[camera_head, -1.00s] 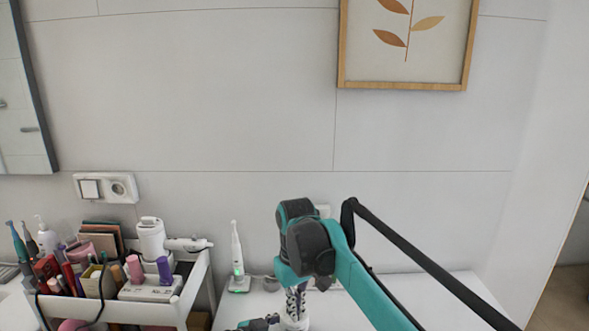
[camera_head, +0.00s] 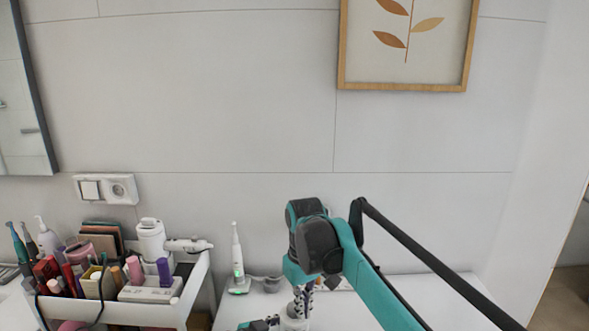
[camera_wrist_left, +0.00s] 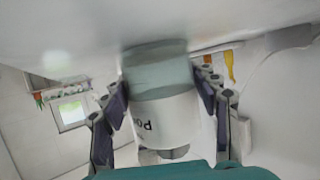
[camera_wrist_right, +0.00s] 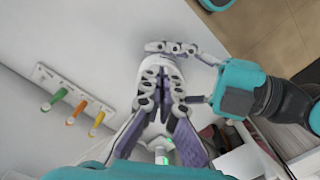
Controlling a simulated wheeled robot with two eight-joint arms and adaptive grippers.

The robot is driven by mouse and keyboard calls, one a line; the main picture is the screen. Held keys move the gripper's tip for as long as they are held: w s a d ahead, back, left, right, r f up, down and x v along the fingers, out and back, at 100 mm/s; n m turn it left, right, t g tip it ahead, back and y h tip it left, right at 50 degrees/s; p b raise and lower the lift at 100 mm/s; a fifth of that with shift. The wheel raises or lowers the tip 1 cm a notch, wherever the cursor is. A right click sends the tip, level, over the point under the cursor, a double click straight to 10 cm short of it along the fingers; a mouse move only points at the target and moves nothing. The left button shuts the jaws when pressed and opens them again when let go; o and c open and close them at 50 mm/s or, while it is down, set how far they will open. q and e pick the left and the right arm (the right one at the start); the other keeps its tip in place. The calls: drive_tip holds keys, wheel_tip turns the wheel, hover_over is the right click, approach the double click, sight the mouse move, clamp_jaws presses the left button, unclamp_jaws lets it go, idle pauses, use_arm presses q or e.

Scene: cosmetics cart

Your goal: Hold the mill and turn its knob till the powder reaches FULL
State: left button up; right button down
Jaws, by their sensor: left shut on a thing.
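The mill (camera_wrist_left: 160,112) is a white cylinder with a partly visible label starting "Po" and a grey-green translucent section. My left gripper (camera_wrist_left: 161,85) is shut on it, one finger on each side. In the head view the white mill (camera_head: 295,323) stands at the bottom edge, mostly cut off. My right gripper (camera_head: 304,301) points down at its top. In the right wrist view the right gripper's fingers (camera_wrist_right: 162,84) converge over the white mill (camera_wrist_right: 170,66). They hide the knob, and I cannot tell whether they grip it. The powder level and FULL mark are not readable.
A white cart (camera_head: 187,296) with cosmetics stands at the left. A white electric toothbrush (camera_head: 237,258) on its lit stand is between cart and mill. The white tabletop (camera_head: 421,286) is clear at the right.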

drive_tip(key=shift+w+d, duration=0.2)
drive_tip(key=shift+w, duration=0.15)
idle(0.4)
wheel_tip(320, 180, up, 6)
drive_tip(key=shift+s+d, duration=0.3)
drive_tip(key=shift+d, duration=0.05)
idle(0.4)
drive_tip(key=shift+s+a+f, duration=0.15)
drive_tip(key=shift+a+f, duration=0.35)
drive_tip(key=shift+f, duration=0.5)
drive_tip(key=shift+s+a+f, duration=0.2)
drive_tip(key=shift+a+f, duration=0.25)
drive_tip(key=shift+f, duration=0.55)
drive_tip(key=shift+s+a+f, duration=0.15)
drive_tip(key=shift+a+f, duration=0.35)
drive_tip(key=shift+f, duration=0.5)
